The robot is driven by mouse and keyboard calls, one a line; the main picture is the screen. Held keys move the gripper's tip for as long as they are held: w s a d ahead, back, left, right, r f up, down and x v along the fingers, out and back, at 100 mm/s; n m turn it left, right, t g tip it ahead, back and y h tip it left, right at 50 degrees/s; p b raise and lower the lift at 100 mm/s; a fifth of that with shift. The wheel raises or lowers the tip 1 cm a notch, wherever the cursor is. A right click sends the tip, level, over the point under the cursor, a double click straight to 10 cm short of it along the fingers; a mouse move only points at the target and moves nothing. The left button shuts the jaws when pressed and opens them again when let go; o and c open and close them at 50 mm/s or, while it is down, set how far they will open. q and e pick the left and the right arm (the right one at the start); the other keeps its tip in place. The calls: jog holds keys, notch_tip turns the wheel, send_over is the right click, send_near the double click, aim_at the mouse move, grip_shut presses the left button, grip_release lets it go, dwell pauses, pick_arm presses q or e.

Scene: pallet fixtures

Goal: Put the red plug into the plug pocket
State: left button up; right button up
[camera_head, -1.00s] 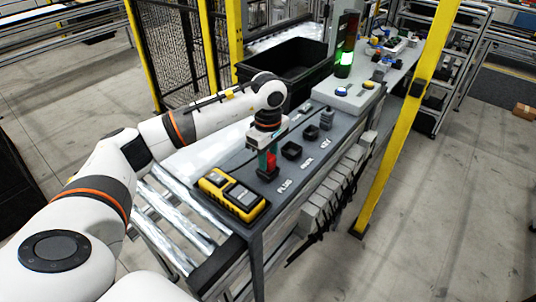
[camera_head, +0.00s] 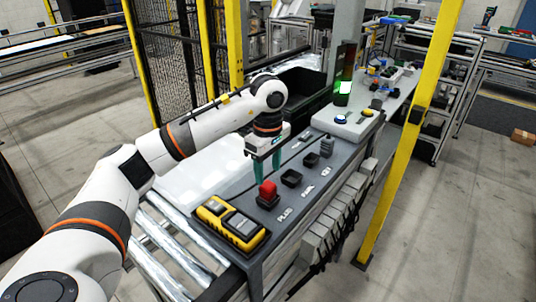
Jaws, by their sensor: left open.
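The red plug (camera_head: 268,188) stands upright in the black plug pocket (camera_head: 267,202), beside the PLUG lettering on the dark grey fixture top (camera_head: 240,180). Its red upper part shows above the pocket rim; its lower part is hidden inside. My left gripper (camera_head: 268,172) is open, with its teal fingers pointing down just above and behind the plug. Nothing is between the fingers, and they look clear of the plug. My right gripper is not in view.
A yellow and black device (camera_head: 233,222) lies at the fixture's near end. Two more black pockets (camera_head: 291,178) (camera_head: 311,160) and a grey piece (camera_head: 327,147) line the top. A black bin (camera_head: 300,88) stands behind. A yellow post (camera_head: 408,140) rises at right.

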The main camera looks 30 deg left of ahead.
aim_at(268, 184)
pick_arm(q)
notch_tip(268, 184, up, 6)
jog(key=shift+r, duration=0.25)
dwell(0.5)
